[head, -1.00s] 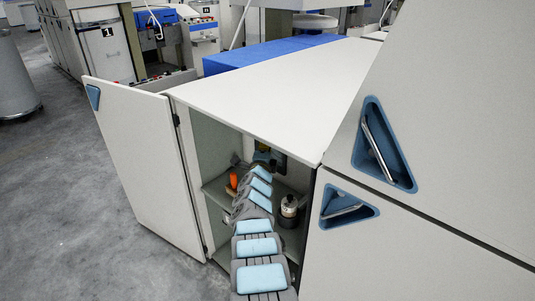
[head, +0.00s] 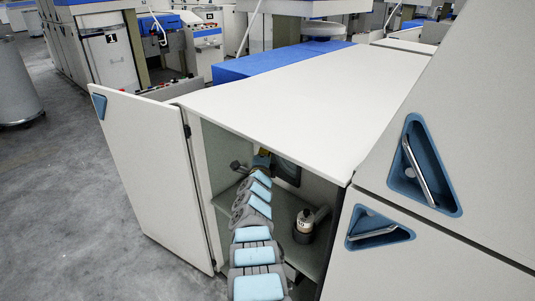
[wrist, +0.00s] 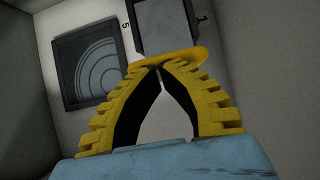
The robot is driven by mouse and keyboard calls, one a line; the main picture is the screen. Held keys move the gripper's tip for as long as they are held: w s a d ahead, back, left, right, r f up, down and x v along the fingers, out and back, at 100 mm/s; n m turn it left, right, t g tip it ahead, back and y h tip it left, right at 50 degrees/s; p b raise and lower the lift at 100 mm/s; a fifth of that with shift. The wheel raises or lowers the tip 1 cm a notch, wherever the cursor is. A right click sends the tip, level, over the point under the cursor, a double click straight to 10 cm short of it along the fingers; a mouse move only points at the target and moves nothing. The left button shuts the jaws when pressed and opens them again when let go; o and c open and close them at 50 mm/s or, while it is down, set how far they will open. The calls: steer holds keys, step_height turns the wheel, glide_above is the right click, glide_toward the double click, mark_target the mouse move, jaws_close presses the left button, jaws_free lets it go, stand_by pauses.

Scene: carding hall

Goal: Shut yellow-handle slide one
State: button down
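In the wrist view, a grey slide block (wrist: 165,25) with a yellow handle lip (wrist: 180,58) stands out from the back wall of the cabinet. Marks reading 5 and 1 are beside it. My gripper (wrist: 160,69) has yellow ribbed fingers with dark inner faces; their tips come together right at the yellow lip, with nothing seen between them. Whether they touch the lip is unclear. In the head view, my gripper (head: 262,160) is small and deep inside the open cabinet, and my arm hides most of the area around it. I cannot make out the slide there.
The cabinet's door (head: 145,175) stands open at left. A white-and-dark container (head: 304,222) stands on the shelf right of my arm. A dark square panel with arcs (wrist: 91,58) is left of the slide. The cabinet's side walls and top (head: 290,95) enclose my arm.

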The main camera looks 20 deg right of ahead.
steer(key=shift+w, duration=0.15)
steer(key=shift+f, duration=0.1)
steer(key=shift+d+p, duration=0.1)
steer(key=shift+p, duration=0.35)
steer(key=s+d+p+v, duration=0.1)
steer(key=d+p+v, duration=0.1)
steer(key=p+v, duration=1.1)
steer(key=shift+d+p, duration=0.2)
steer(key=shift+p, duration=2.85)
steer(key=shift+s, duration=0.2)
